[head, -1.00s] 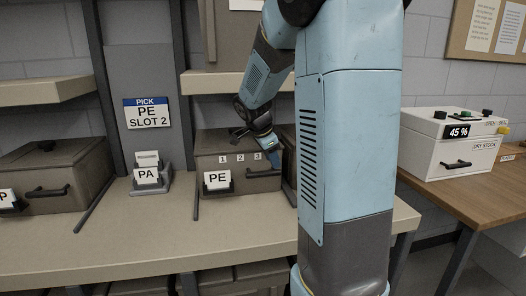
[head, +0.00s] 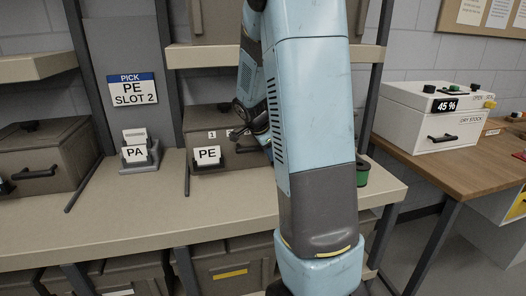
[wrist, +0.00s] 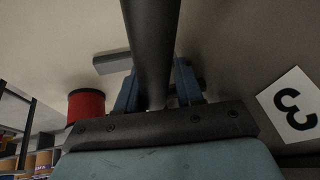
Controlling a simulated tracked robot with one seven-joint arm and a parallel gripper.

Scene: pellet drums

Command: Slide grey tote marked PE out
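The grey-brown PE tote (head: 200,120) sits on the shelf top behind the PE card (head: 207,155), with a number label on its front. My arm covers its right part and its handle in the head view. My gripper (head: 262,143) is at the tote's front, partly hidden by my arm. In the wrist view my gripper (wrist: 157,92) has its blue fingers close on either side of a dark bar, the tote's handle (wrist: 151,40), and seems shut on it. The label 3 (wrist: 294,105) shows at the right.
The PA card holder (head: 137,152) and another tote (head: 45,160) stand to the left. A shelf upright (head: 170,75) is beside the PE tote. A green canister (head: 363,173) is right of my arm. A white dry stock box (head: 430,115) sits on the wooden table.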

